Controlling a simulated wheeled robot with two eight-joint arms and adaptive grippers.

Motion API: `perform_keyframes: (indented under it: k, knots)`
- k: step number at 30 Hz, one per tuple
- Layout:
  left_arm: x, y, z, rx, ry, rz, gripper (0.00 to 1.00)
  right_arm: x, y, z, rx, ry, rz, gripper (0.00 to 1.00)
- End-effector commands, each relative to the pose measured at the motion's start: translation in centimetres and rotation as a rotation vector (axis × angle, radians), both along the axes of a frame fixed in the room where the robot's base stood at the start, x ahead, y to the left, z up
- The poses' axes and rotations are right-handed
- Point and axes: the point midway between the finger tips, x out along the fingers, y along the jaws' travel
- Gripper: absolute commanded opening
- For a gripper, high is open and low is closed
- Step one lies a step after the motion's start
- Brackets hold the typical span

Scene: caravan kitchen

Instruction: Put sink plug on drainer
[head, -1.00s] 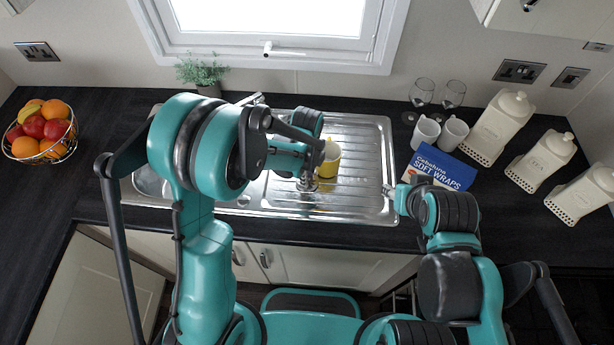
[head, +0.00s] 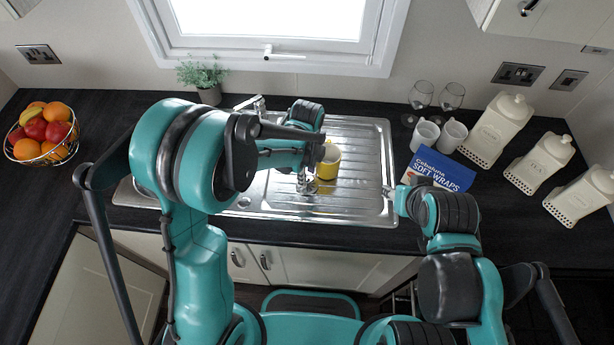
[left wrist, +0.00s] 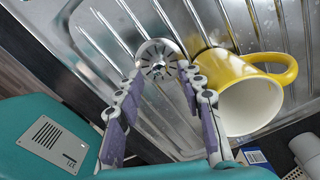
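The sink plug (left wrist: 160,58), a round metal strainer with dark slots, shows in the left wrist view between my left fingertips. My left gripper (left wrist: 161,73) has a finger at either side of the plug and appears shut on it. In the head view my left gripper (head: 306,184) is over the ribbed steel drainer (head: 365,163), left of the yellow mug; the plug is too small to make out there. Whether the plug touches the drainer, I cannot tell. My right gripper (head: 389,192) is at the drainer's right front edge; its finger state is unclear.
The yellow mug (head: 328,164) is on the drainer close to my left gripper; it also shows in the left wrist view (left wrist: 236,92). A blue wraps packet (head: 440,169), white mugs (head: 425,136) and canisters (head: 497,130) stand right. The drainer's right part is clear.

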Motion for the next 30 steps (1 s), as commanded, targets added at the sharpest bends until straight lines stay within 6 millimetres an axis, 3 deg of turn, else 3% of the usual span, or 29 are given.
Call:
perform_keyframes:
  k: [3,9,20,25,30]
  knots:
    - [-0.1,0.0,3.2,0.000,0.000,0.000,0.38,0.0,0.0,0.8,0.000,0.000,0.000,0.40]
    - [0.0,0.0,7.0,0.000,0.000,0.000,0.38,0.0,0.0,1.5,0.000,0.000,0.000,0.40]
    - [-0.1,0.2,9.3,-0.002,-0.007,0.023,0.38,0.0,0.0,1.8,0.000,0.000,0.000,0.40]
    - [-1.6,2.6,12.1,-0.032,-0.081,0.277,0.38,0.0,0.0,1.8,0.000,0.000,0.000,0.40]
    - [-5.0,6.5,16.1,-0.131,-0.212,0.763,0.38,0.0,0.0,1.8,0.000,0.000,0.000,0.40]
